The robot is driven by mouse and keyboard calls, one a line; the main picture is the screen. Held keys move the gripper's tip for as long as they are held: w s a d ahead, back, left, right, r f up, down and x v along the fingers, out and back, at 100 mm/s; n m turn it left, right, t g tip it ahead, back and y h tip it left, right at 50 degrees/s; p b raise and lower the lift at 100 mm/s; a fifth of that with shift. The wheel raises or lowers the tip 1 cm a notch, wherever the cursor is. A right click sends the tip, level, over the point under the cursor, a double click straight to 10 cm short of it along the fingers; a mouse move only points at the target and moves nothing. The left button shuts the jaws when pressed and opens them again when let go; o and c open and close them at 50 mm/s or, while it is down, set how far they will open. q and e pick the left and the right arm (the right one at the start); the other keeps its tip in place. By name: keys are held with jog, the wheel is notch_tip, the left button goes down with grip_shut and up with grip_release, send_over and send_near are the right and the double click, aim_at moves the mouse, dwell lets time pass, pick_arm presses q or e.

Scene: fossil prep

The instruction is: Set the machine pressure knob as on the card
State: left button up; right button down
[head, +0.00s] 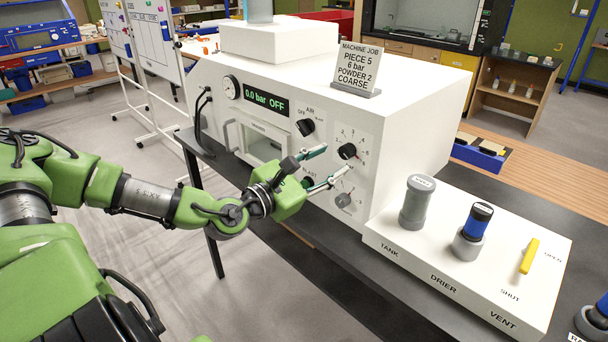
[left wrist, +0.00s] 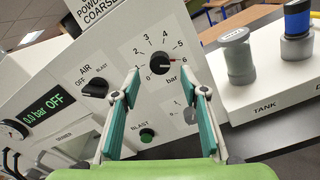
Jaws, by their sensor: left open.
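The black pressure knob (head: 347,151) sits on the front panel of the white machine (head: 400,110), inside a numbered bar scale. In the left wrist view the knob (left wrist: 160,63) lies just beyond and between my fingertips; I cannot read its setting for certain. My left gripper (head: 335,162) is open and empty in front of the panel, and its fingers also frame the left wrist view (left wrist: 159,88). The card (head: 357,68) on top of the machine reads piece 5, 6 bar, powder 2, coarse. The display (head: 266,99) reads 0.0 bar OFF.
The OFF/BLAST air knob (head: 305,127) is left of the pressure knob. A green blast button (left wrist: 147,135) and a grey knob (head: 343,200) are below. A white base with tank (head: 415,203), drier (head: 470,232) and yellow vent lever (head: 529,256) stands at the right.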

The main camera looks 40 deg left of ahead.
pick_arm(q)
jog(key=s, duration=0.7)
jog(key=shift+a, duration=0.25)
jog(key=shift+s+a, duration=0.1)
jog(key=shift+s, duration=0.05)
dwell(1.4)
